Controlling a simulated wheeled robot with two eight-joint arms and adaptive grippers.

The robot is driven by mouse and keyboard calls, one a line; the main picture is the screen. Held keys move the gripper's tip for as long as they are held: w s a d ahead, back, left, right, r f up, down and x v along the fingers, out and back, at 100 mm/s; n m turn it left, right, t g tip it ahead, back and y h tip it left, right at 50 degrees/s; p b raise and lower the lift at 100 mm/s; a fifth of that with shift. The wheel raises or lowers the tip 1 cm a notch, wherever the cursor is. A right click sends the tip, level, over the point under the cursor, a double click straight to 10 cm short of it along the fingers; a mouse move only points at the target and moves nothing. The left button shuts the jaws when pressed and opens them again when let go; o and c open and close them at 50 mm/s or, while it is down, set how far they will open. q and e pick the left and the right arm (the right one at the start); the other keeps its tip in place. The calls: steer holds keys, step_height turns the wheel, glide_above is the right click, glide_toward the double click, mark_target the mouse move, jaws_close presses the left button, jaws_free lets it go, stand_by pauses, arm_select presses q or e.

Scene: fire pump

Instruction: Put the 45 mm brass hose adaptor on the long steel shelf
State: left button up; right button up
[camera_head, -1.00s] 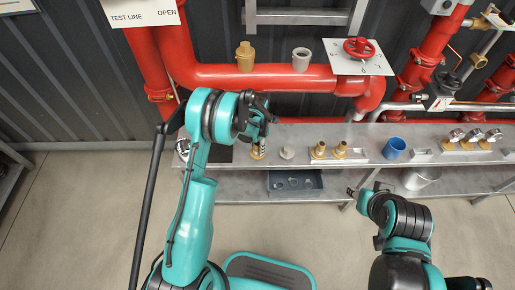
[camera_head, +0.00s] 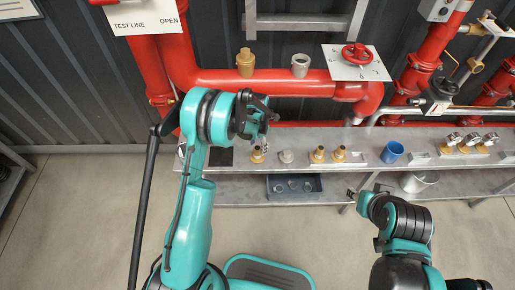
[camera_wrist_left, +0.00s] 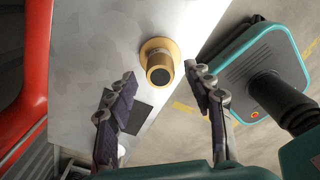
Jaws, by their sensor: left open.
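In the left wrist view the adaptor (camera_wrist_left: 158,62) shows from above, with a round flange and a dark bore. My left gripper (camera_head: 266,132) is just above it. In the left wrist view its fingers (camera_wrist_left: 160,74) are spread open and empty, one on each side of the adaptor and apart from it. My right gripper (camera_head: 355,197) is low in front of the shelf, clear of everything; its fingers are too small to read.
On the shelf stand a grey fitting (camera_head: 286,156), two brass fittings on a plate (camera_head: 329,155), a blue cup (camera_head: 392,152) and several gauges. A dark mat (camera_head: 219,157) lies at the left end. Red pipes (camera_head: 265,80) run behind. A bin (camera_head: 294,186) is below.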

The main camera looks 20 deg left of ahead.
arm_select(q)
step_height(320, 180, up, 8)
steer(key=shift+f+p, duration=0.15)
steer(key=shift+p, duration=1)
steer(key=s+r+m+t, duration=0.2)
steer(key=s+r+m, duration=0.3)
steer(key=r+m, duration=0.3)
steer(key=s+r+m+t, duration=0.1)
steer(key=s+r+m, duration=0.45)
steer(key=r, duration=0.45)
steer(key=s+r+m+t, duration=0.3)
steer(key=s+m+t, duration=0.1)
steer(key=s+m, duration=1.1)
steer(key=shift+s, duration=0.2)
steer(key=shift+o, duration=0.4)
steer(key=shift+a+m, duration=0.1)
steer(key=shift+m, duration=0.15)
